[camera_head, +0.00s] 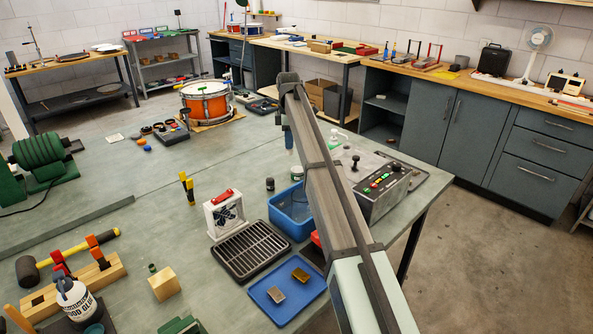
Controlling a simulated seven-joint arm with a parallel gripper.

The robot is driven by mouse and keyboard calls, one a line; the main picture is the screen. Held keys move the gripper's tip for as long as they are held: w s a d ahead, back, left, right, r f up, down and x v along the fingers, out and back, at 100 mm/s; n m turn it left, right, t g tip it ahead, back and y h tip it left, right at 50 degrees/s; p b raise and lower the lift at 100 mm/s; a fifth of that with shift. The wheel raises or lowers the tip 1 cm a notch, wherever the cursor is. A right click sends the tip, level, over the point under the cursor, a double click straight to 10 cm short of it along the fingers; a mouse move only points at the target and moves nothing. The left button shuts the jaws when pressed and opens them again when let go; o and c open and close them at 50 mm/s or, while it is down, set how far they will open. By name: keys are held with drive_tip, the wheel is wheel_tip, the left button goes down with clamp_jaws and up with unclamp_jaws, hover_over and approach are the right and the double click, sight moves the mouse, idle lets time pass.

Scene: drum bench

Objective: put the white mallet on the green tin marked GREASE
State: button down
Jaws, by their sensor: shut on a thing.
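My arm crosses the right half of the view, and its far end hangs over the bench. My gripper (286,124) is small and partly hidden by the arm, pointing down. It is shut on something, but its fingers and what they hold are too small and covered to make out. A narrow bluish shape (290,142) shows just below the gripper. I cannot pick out the white mallet for certain. A small white and green thing (338,137) lies right of the arm, its kind unclear. No tin with a readable GREASE mark shows; part of the bench is behind my arm.
An orange drum (206,103) stands at the back. A blue bin (290,212), a black rack (251,250), a blue tray (286,296) and a control box (381,190) crowd the right side.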

drive_tip(key=w+d+r, duration=0.1)
drive_tip(key=w+d, duration=0.2)
hover_over(298, 169)
drive_tip(key=shift+n, duration=0.4)
drive_tip(key=shift+f, duration=4.7)
drive_tip(key=c, duration=1.1)
unclamp_jaws()
drive_tip(key=shift+f, duration=0.1)
drive_tip(key=shift+o, duration=0.2)
wheel_tip(298, 169, up, 12)
